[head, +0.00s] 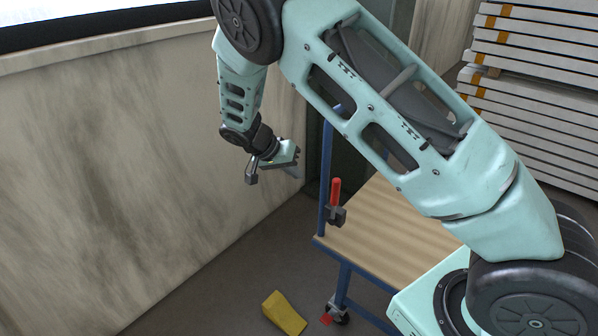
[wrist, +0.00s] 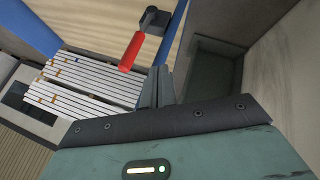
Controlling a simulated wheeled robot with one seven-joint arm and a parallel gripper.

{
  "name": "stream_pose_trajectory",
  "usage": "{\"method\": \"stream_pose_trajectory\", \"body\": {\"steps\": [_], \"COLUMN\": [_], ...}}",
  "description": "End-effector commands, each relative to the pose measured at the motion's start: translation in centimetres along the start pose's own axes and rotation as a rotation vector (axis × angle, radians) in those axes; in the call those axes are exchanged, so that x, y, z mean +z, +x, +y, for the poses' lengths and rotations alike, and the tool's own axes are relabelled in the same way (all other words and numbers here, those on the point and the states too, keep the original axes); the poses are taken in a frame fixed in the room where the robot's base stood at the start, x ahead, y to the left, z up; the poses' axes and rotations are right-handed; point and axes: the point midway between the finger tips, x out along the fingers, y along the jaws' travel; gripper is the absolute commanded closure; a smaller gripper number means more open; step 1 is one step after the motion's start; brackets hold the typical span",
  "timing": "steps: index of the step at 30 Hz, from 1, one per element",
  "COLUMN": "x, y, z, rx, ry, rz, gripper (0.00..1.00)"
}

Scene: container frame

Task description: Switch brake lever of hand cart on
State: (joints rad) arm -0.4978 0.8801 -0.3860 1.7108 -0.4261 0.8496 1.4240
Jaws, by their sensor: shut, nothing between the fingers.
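The hand cart has a wooden deck (head: 385,225) and a blue frame. The brake lever (head: 335,191) has a red handle pointing upright from a black mount on the blue post at the cart's left corner. In the wrist view the red lever (wrist: 132,50) shows just above and left of my fingertips, with its black mount beyond. My gripper (head: 296,172) is left of the lever and a little higher in the head view, apart from it. Its fingers (wrist: 158,86) are shut together and hold nothing. Contact with the lever does not show.
A stained wall (head: 130,170) stands close on the left of my gripper. A yellow wedge (head: 284,312) lies on the floor by the cart's caster (head: 338,312). Stacked white boards (head: 530,110) stand at the right back. My arm covers part of the cart.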

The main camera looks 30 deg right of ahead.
Motion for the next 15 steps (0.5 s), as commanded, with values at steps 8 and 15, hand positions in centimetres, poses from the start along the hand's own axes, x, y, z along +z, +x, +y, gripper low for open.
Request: {"method": "stream_pose_trajectory", "body": {"steps": [8, 15], "x": [-0.1, -0.1], "y": [5.8, 8.3], "z": [0.2, 2.3], "rx": [0.006, 0.003], "ry": [-0.002, -0.002], "rz": [-0.002, -0.002], "gripper": [1.00, 1.00]}}
